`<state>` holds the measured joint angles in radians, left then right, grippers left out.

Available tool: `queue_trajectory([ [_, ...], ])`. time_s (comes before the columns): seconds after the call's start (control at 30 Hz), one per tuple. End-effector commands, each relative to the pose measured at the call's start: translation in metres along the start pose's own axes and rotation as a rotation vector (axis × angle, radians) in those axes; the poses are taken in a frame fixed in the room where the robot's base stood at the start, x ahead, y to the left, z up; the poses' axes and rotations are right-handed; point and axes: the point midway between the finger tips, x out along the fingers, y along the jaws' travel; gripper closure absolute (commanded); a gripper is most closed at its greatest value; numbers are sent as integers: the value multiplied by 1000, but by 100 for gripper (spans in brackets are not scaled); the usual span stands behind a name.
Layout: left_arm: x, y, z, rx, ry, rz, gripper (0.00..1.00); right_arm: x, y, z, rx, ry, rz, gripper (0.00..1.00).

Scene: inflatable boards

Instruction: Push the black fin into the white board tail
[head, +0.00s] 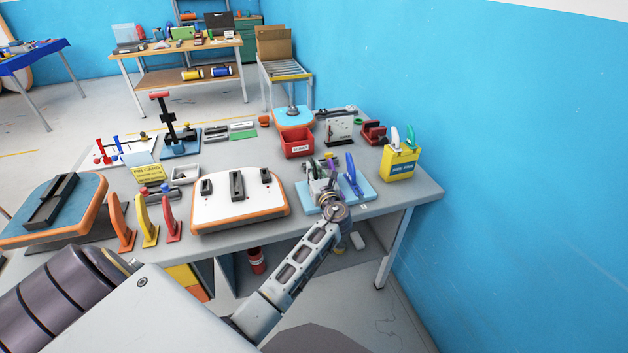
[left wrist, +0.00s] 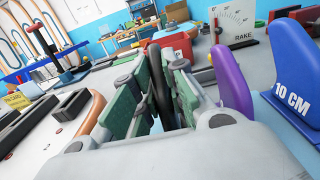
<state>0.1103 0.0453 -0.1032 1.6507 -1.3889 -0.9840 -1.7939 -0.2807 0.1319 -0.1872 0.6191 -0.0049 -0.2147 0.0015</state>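The white board tail (head: 215,212) with an orange rim lies at the table's front, with three dark fin boxes on top. My left gripper (head: 322,172) is over the light blue fin rack (head: 368,193), right of the board tail. In the left wrist view the green-padded fingers (left wrist: 160,72) are close together on both sides of the black fin (left wrist: 160,90) and look shut on it; its lower part is hidden by the gripper. A purple fin (left wrist: 230,75) and a blue fin (left wrist: 293,85) marked 10 CM stand to its right. My right gripper is not in view.
Orange (head: 121,224), yellow (head: 147,221) and red (head: 171,219) fins stand left of the board tail. A red bin (head: 297,148) is behind the rack, and a yellow holder (head: 398,166) is right of it. A blue-topped board (head: 85,205) lies at the left.

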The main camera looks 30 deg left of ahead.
Motion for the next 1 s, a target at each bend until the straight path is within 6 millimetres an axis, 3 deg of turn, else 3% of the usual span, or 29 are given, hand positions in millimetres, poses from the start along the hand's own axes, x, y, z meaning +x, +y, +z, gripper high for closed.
queue_trajectory([
  [0.57,0,0,9,-2,-1,0,100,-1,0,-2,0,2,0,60],
  [1.0,0,0,68,-4,-2,1,100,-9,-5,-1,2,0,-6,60],
])
